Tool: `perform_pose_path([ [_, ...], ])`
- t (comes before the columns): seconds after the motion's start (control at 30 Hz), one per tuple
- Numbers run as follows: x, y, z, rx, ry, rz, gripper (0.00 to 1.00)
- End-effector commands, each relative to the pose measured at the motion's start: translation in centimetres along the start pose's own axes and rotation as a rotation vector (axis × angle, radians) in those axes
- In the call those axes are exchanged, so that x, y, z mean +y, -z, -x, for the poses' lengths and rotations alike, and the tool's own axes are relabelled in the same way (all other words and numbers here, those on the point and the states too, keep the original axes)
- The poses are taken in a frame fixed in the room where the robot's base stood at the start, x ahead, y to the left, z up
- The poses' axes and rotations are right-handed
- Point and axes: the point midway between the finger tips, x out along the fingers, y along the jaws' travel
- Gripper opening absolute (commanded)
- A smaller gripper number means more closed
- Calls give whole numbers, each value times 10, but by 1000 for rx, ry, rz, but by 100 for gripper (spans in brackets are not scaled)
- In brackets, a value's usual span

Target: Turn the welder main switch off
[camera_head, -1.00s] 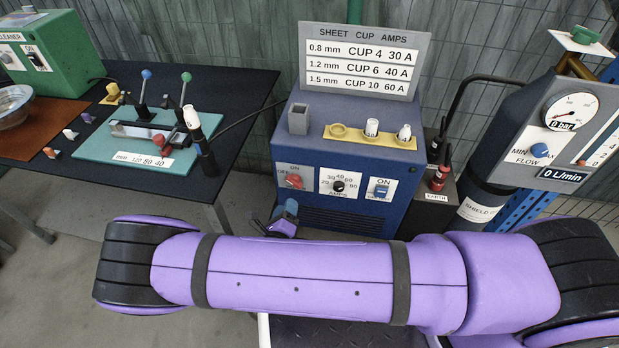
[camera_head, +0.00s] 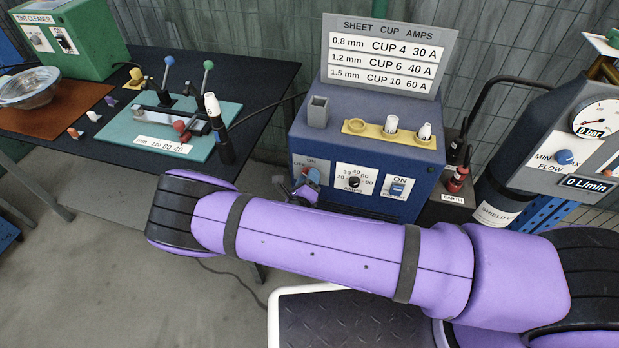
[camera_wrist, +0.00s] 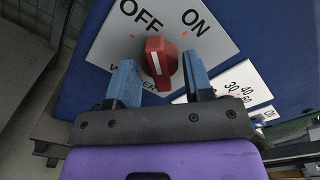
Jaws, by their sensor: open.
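The welder main switch is a red rotary knob (camera_wrist: 160,66) on a white plate (camera_wrist: 100,45) marked OFF and ON. Its white line stands nearly upright in the wrist view, leaning slightly left, between the two red marks. My gripper (camera_wrist: 158,62) is open, with one blue finger on each side of the knob. Gaps show beside the knob, and I cannot tell whether either finger touches it.
An amps dial (camera_head: 354,182) and a blue rocker switch (camera_head: 397,187) sit right of the main switch. Cups stand in a yellow holder (camera_head: 365,129) on top. A gas cylinder panel (camera_head: 575,140) stands at right. A dark bench (camera_head: 240,75) is at left.

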Motion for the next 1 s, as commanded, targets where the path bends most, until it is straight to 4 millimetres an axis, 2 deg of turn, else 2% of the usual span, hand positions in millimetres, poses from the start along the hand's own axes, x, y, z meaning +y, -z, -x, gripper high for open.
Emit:
perform_pose_path([
  [0.23, 0, 0, -1, 0, 0, 0, 47],
  [0.27, 0, 0, -1, -1, 0, 0, 44],
  [0.4, 0, 0, 0, -1, 0, 0, 12],
  [0.57, 0, 0, 0, -1, 0, 31, 12],
  [1.0, 0, 0, 0, -1, -1, 528, 12],
])
